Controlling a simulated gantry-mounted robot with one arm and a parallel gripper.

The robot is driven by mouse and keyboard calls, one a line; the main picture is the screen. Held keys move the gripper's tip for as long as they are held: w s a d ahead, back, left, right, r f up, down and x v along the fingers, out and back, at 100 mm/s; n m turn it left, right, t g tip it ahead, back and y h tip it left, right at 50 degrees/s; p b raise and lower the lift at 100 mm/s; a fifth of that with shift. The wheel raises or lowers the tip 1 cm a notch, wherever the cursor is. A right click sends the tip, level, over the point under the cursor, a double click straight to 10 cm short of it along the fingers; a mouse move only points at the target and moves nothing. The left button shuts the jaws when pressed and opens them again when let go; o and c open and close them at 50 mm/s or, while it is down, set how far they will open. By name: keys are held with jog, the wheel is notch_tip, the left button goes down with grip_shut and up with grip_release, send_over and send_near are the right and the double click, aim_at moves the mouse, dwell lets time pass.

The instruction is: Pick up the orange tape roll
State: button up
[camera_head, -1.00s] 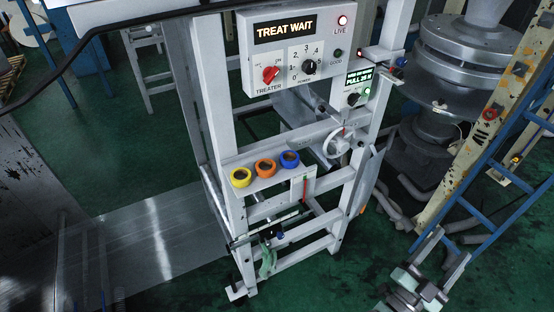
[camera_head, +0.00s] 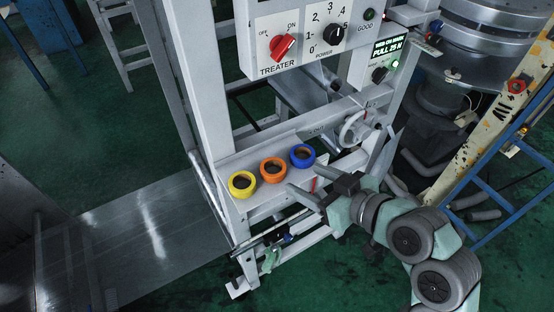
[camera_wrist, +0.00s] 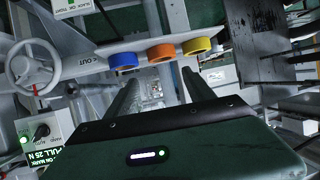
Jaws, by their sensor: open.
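The orange tape roll (camera_head: 272,169) sits on a grey shelf (camera_head: 240,157) of the machine frame, between a yellow roll (camera_head: 242,184) and a blue roll (camera_head: 302,155). My gripper (camera_head: 338,163) is open and empty, to the right of the rolls and apart from them. In the wrist view, the orange roll (camera_wrist: 162,52) shows beyond the gap between the open fingers (camera_wrist: 162,80), with the blue roll (camera_wrist: 124,61) to its left and the yellow roll (camera_wrist: 197,46) to its right.
A control panel (camera_head: 300,38) with a red knob is above the shelf. A handwheel (camera_head: 356,130) stands right of the rolls, near my gripper. A yellow post (camera_head: 500,110) and blue ladder (camera_head: 490,160) are at the right.

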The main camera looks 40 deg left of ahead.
jog(key=p, duration=0.3)
send_near(267, 164)
jog(key=shift+x, duration=3.05)
jog(key=shift+w, duration=0.1)
jog(key=c, duration=1)
jog(key=shift+r, duration=0.1)
notch_tip(267, 164, up, 20)
jog(key=b, duration=0.3)
